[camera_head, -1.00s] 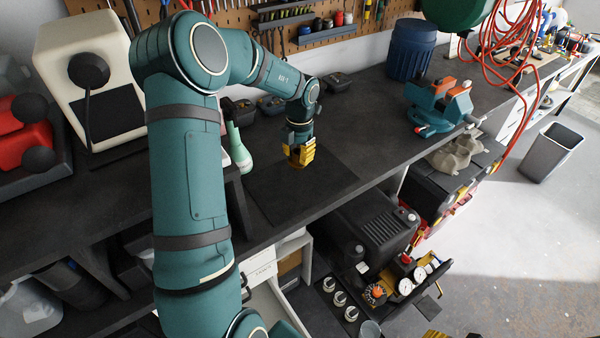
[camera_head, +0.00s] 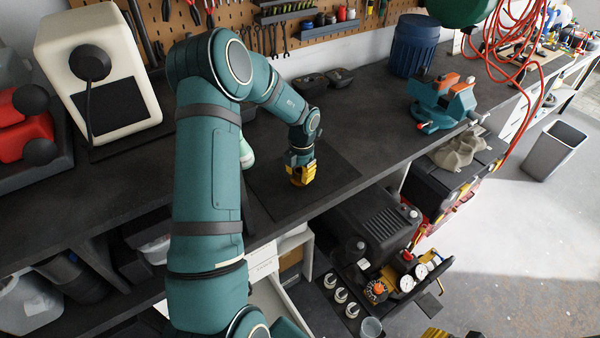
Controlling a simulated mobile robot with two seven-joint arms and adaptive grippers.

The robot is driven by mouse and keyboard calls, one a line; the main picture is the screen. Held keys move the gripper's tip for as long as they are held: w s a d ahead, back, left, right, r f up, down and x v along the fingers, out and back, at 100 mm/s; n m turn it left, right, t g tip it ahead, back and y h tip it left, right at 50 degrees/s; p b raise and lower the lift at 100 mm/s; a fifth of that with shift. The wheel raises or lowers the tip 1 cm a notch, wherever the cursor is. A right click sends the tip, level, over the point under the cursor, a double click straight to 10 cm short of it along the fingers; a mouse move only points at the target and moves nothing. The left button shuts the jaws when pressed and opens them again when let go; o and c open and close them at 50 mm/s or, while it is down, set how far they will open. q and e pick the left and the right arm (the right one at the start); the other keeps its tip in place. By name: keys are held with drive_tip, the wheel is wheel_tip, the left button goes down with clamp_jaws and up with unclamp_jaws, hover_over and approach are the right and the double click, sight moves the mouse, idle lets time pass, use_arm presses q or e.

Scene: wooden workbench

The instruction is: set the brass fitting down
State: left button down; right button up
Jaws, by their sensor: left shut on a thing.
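My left gripper (camera_head: 301,175) points down over the dark mat (camera_head: 270,201) on the workbench. Its yellow fingers are shut on the brass fitting, which is mostly hidden between them and hard to tell from them in colour. The fingertips are low over the mat; I cannot tell whether the fitting touches it. A yellow piece at the bottom edge, probably part of my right gripper (camera_head: 436,333), is cut off by the frame, and its jaws cannot be judged.
A pale green bottle (camera_head: 246,154) stands left of the mat, partly behind my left arm. A teal vise (camera_head: 442,103) and blue drum (camera_head: 413,47) are to the right. The mat around the gripper looks bare.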

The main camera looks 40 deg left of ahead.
sight(301, 169)
use_arm(q)
drive_tip(key=shift+f, duration=0.1)
drive_tip(key=c, duration=0.8)
unclamp_jaws()
drive_tip(key=shift+o, duration=0.2)
wheel_tip(301, 169, up, 12)
drive_tip(key=shift+w+p, duration=0.3)
drive_tip(key=shift+p, duration=0.15)
